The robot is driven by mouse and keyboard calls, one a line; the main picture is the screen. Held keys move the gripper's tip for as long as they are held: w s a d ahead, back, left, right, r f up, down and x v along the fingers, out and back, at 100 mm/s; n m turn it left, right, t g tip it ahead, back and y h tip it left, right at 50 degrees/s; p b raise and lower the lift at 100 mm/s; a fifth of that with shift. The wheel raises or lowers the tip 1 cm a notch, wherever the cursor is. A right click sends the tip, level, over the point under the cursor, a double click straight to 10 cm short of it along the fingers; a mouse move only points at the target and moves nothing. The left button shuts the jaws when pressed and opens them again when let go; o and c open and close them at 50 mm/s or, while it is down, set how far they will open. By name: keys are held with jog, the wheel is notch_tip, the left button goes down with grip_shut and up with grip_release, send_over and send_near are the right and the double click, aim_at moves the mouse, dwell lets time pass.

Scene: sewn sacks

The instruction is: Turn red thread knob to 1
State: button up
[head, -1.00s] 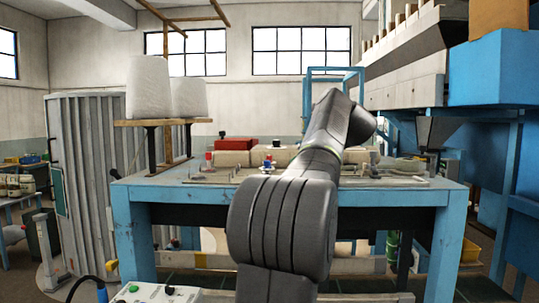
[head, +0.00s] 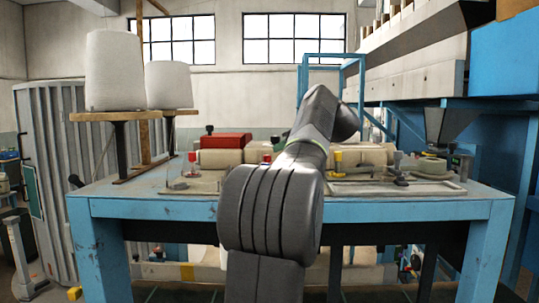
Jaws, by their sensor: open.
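A small red-topped part (head: 192,157) stands on the left of the blue-framed bench (head: 150,207). Another small red part (head: 267,158) shows just left of my arm, partly hidden by it. I cannot tell which of these is the red thread knob, and no number marks are readable. My arm reaches forward over the middle of the bench. My gripper is hidden behind my own arm links, so its place relative to the knobs does not show.
A yellow part (head: 338,160) stands right of my arm. A red box (head: 226,140) lies at the back. White thread cones (head: 115,70) stand on a wooden shelf at left. A blue-framed machine (head: 500,100) overhangs the right side.

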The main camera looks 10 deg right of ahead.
aim_at(267, 159)
jog(key=p+x, duration=0.1)
jog(key=x, duration=0.9)
jog(key=shift+w+f+p, duration=0.1)
jog(key=shift+f+p, duration=0.05)
jog(key=shift+p, duration=0.15)
grip_shut()
jog(key=shift+a, duration=0.1)
